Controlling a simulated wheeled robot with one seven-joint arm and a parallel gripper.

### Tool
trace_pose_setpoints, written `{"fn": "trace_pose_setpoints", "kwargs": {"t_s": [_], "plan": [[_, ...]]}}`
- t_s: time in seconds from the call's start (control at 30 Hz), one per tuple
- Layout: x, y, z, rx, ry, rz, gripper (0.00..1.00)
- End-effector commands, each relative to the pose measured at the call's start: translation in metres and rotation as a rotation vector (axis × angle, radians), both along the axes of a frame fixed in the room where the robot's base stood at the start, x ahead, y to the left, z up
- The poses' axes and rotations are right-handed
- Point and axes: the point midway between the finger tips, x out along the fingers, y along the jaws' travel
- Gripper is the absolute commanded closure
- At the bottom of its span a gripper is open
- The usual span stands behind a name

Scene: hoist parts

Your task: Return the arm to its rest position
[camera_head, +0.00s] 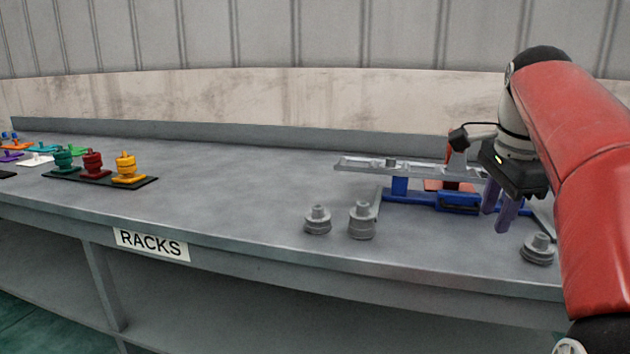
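My red arm (592,180) reaches in from the right edge and bends over the bench. My gripper (497,212) hangs from its end with two purple fingers pointing down. It is in front of the blue stand's right part, above the bench. The fingers show side by side at a slant; I see nothing between them, and I cannot tell how wide they are apart. The blue stand (420,198) carries a grey rail or tray (375,167). The arm and gripper hide part of the stand's right side.
Grey stepped parts stand on the bench (240,215): two left of the stand (318,220) (362,221) and one near my arm (538,248). A dark rack (100,178) with green, red and yellow parts is at left. The middle bench is clear.

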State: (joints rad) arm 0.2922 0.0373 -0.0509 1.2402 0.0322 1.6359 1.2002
Motion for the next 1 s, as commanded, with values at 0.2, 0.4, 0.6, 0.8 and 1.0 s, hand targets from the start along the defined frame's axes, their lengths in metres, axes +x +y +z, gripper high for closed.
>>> {"fn": "trace_pose_setpoints", "kwargs": {"t_s": [0.2, 0.4, 0.6, 0.8, 1.0], "plan": [[-0.027, 0.032, -0.021, -0.062, -0.034, 0.257, 0.67], [-0.074, 0.075, -0.067, -0.18, -0.088, 0.649, 0.67], [-0.132, 0.113, -0.139, -0.341, -0.141, 1.083, 0.67], [-0.17, 0.13, -0.197, -0.465, -0.17, 1.369, 0.67], [-0.18, 0.134, -0.213, -0.502, -0.177, 1.446, 0.67]]}}
